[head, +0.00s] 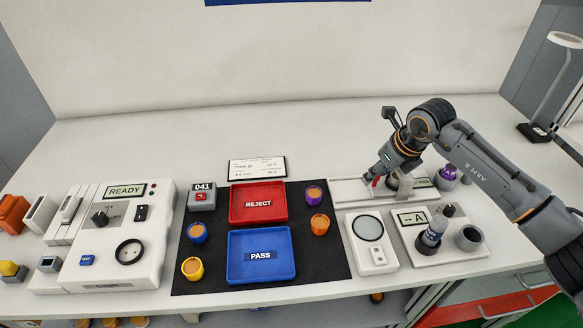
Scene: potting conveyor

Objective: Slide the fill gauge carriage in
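The long white fill gauge base (347,190) lies at the back right of the bench, behind the round-plate device. A small display (421,183) sits at its right end. A small red part (376,181) shows on it, right by my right gripper. I cannot make out the carriage clearly, as my wrist and gripper cover part of the gauge. My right gripper (373,178) points down and to the left, low over the gauge. Its fingers are small and partly hidden, so their opening and any contact are unclear. My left gripper is out of view.
A device with a round plate (368,228) and a board with a bottle (432,236) and dark cup (469,238) stand in front. A purple-topped pot (448,173) is to the right. Red (258,218) and blue trays (262,277) lie left. The bench behind is clear.

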